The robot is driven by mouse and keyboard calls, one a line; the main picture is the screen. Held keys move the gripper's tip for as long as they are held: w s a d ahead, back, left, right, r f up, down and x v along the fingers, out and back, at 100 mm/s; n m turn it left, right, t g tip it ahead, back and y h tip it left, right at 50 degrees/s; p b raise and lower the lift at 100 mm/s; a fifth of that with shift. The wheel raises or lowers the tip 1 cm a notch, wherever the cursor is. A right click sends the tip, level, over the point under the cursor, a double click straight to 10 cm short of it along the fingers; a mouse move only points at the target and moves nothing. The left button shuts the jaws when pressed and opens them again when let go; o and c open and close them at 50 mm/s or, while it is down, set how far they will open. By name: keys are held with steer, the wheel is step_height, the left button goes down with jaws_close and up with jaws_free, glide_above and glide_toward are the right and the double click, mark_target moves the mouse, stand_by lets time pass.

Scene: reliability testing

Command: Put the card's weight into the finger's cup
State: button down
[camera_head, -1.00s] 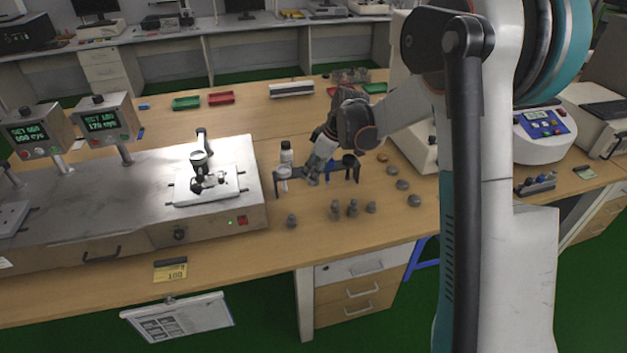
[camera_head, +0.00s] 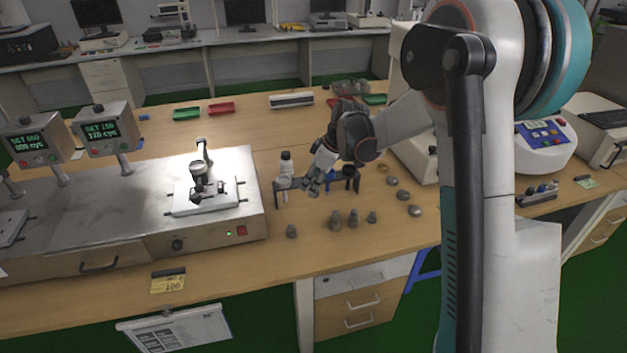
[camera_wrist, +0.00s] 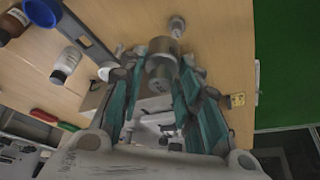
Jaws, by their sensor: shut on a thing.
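My gripper (camera_head: 313,186) hangs above the bench, right of the test machine. In the wrist view its fingers (camera_wrist: 163,64) are closed around a grey metal cylindrical weight (camera_wrist: 160,66). The weight is too small to make out in the head view. The finger (camera_head: 203,150) stands on a white plate on the steel machine, with a dark cup (camera_head: 197,169) at its front. The gripper is apart from the cup, to its right. A yellow card (camera_head: 168,285) lies near the bench's front edge; its print is blurred.
Several grey weights, such as one (camera_head: 335,220), stand on the bench in front of and right of the gripper. A white bottle (camera_head: 286,163) and a dark stand (camera_head: 278,190) are close to the gripper. A clipboard (camera_head: 175,328) hangs at the front edge.

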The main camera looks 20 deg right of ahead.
steer(key=shift+f+b, duration=4.7)
steer(key=shift+f, duration=2.75)
steer(key=shift+s, duration=0.1)
